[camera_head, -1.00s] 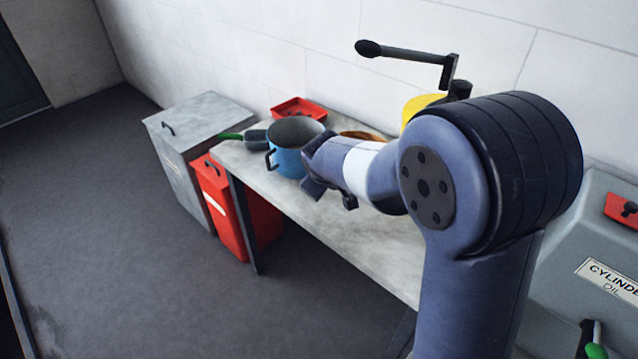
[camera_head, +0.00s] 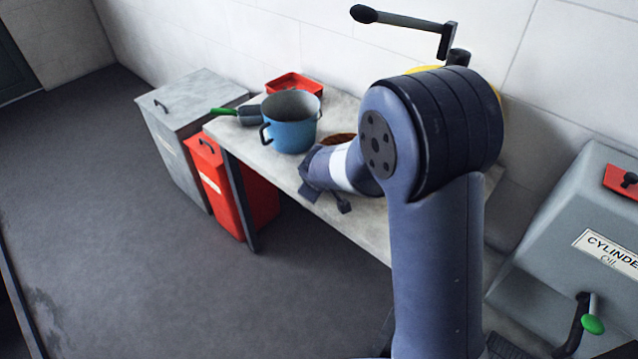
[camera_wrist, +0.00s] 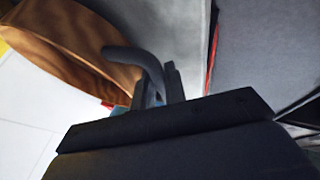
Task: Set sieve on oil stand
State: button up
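A round brown thing, probably the sieve (camera_head: 338,138), lies on the bench just behind my gripper, mostly hidden by my arm in the head view. In the wrist view its curved wooden-looking rim (camera_wrist: 75,48) fills the upper left. My gripper (camera_head: 327,194) is low at the bench's front edge, to the right of the blue pot. In the wrist view, dark finger parts (camera_wrist: 158,88) show close to the brown rim, with a curved dark piece beside them. Whether they touch is unclear. The oil stand is not clearly identifiable; a grey tank labelled CYLINDER OIL (camera_head: 560,225) stands at the right.
On the bench (camera_head: 265,158) are a blue pot (camera_head: 291,128), a red tray (camera_head: 294,83) and a green-handled tool (camera_head: 240,113). A grey bin (camera_head: 190,115) and red bin (camera_head: 228,190) stand at the left. A crank (camera_head: 405,22) rises behind my arm. The floor in front is clear.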

jog(key=o, duration=0.4)
jog(key=shift+o, duration=0.2)
jog(key=p+v, duration=0.1)
jog(key=v, duration=1.1)
jog(key=b+x, duration=0.1)
jog(key=x, duration=1)
jog(key=shift+w+f, duration=0.2)
jog(key=shift+f, duration=0.15)
notch_tip(320, 180, up, 3)
jog(key=shift+r+p, duration=0.25)
jog(key=shift+p, duration=0.35)
jog(key=shift+w+r, duration=0.1)
jog(key=shift+r, duration=0.35)
